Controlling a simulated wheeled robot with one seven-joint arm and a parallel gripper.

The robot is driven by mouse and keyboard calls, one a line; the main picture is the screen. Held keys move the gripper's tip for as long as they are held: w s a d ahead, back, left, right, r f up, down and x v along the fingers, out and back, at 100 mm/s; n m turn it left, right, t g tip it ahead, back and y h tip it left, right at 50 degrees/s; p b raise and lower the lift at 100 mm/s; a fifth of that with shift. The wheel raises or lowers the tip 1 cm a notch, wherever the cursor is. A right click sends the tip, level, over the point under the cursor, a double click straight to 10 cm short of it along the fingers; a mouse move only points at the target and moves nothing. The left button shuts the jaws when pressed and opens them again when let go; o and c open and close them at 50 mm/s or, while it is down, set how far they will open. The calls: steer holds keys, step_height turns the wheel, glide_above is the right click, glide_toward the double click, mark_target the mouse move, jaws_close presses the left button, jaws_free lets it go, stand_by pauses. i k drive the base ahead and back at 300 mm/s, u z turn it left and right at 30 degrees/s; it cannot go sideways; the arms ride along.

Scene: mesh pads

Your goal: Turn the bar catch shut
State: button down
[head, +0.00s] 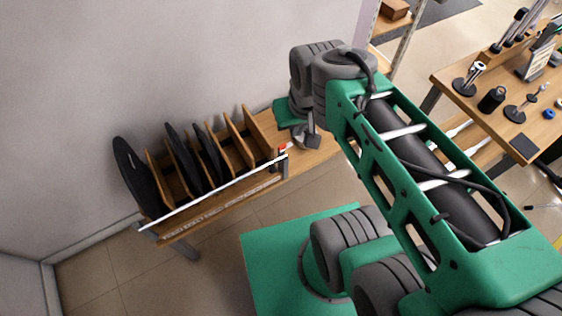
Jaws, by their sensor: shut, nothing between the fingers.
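A wooden rack (262,131) with upright dividers stands against the wall and holds several dark round pads (133,172). A long white bar (205,192) runs across its front. The bar catch (282,149), a small part with a red piece, is at the bar's right end. My gripper (301,141) is shut and empty, just right of the catch. I cannot tell whether it touches the catch. My wrist and arm partly hide the gripper, and the catch is too small to read its angle.
A wooden workbench (455,76) with posts, dark cylinders and small parts stands at the right. A shelf with a wooden block (395,9) is at the top. The tiled floor (110,275) in front of the rack is clear.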

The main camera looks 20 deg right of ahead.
mark_target(283, 146)
steer(key=u, duration=0.05)
steer(key=k, duration=0.6)
steer(key=u, duration=0.3)
steer(key=i, duration=0.8)
steer(key=u, duration=0.85)
steer(key=i, duration=0.45)
steer(key=u, duration=0.2)
